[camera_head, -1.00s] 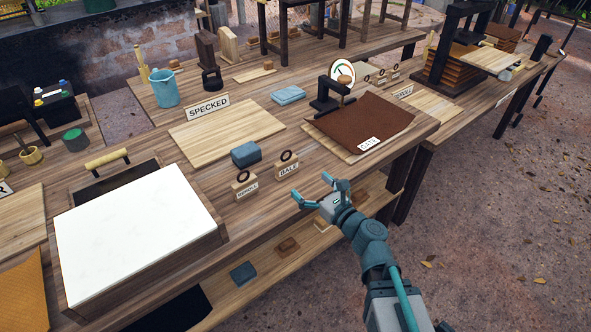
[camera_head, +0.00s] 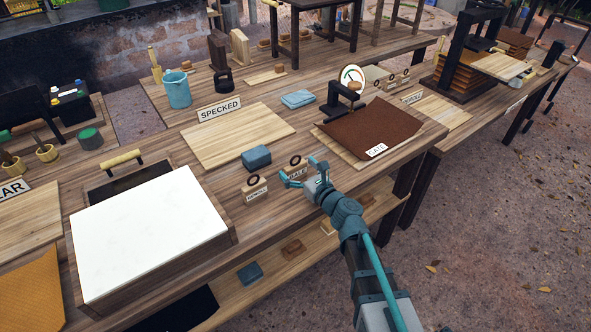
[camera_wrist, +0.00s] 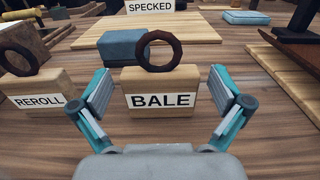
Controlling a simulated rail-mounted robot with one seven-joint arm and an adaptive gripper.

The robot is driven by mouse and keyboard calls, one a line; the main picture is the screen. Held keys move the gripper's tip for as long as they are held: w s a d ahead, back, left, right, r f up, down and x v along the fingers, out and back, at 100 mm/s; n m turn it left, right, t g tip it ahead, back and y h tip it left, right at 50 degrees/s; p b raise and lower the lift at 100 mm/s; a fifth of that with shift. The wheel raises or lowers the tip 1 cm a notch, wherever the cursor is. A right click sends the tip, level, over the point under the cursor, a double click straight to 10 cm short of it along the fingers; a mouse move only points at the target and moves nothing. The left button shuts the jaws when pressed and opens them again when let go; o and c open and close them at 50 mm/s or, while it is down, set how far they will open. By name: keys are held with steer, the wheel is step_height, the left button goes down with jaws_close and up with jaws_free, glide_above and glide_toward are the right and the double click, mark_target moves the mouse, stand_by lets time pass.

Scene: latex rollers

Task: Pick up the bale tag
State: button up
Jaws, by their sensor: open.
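The bale tag (camera_wrist: 160,92) is a small light wooden block with a white label reading BALE and a dark ring on top. It stands upright on the wooden table, centred in the wrist view. My gripper (camera_wrist: 161,92) is open, with one teal finger on each side of the block and a visible gap at both sides. In the head view my gripper (camera_head: 302,172) is at the bale tag (camera_head: 297,171) and hides part of it.
The similar reroll tag (camera_wrist: 35,92) stands close on the left. A blue-grey block (camera_wrist: 124,46) lies just behind. Farther back are the SPECKED sign (camera_head: 220,109) and its pale board (camera_head: 235,137). A brown sheet (camera_head: 375,128) lies to the right.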

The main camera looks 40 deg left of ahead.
steer(key=c, duration=1.1)
steer(key=shift+r, duration=0.1)
